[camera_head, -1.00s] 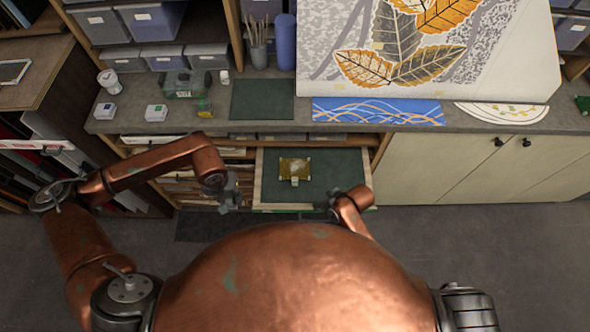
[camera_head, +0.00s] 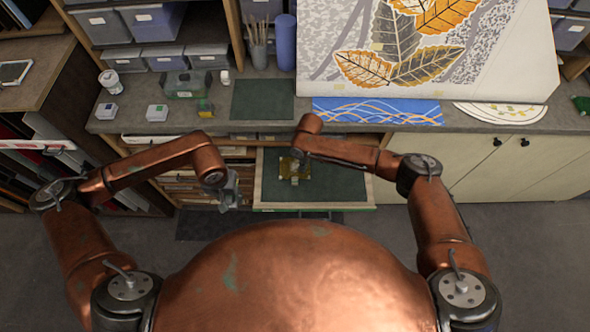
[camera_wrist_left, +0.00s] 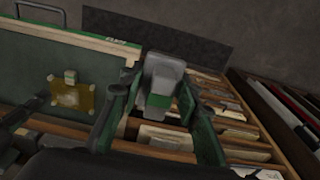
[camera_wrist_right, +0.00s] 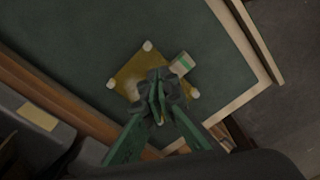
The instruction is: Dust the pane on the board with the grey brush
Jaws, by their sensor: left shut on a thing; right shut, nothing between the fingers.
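The amber pane (camera_head: 288,162) lies on the green, wood-rimmed board (camera_head: 335,182), partly hidden by my right arm in the head view. It also shows in the left wrist view (camera_wrist_left: 68,100) and the right wrist view (camera_wrist_right: 125,75), with pale dabs at its corners. A small pale block with a green band (camera_wrist_right: 180,65) sits at its edge. My left gripper (camera_head: 230,190) is shut on a grey thing with a green band (camera_wrist_left: 161,82), which looks like the grey brush, left of the board. My right gripper (camera_wrist_right: 160,100) is shut and empty above the pane.
The counter behind holds a dark green mat (camera_head: 263,99), small jars and boxes, a cup of brushes (camera_head: 257,45) and a blue patterned strip (camera_head: 377,111). Shelves of sheets (camera_wrist_left: 235,125) lie below my left gripper. The board's right part is clear.

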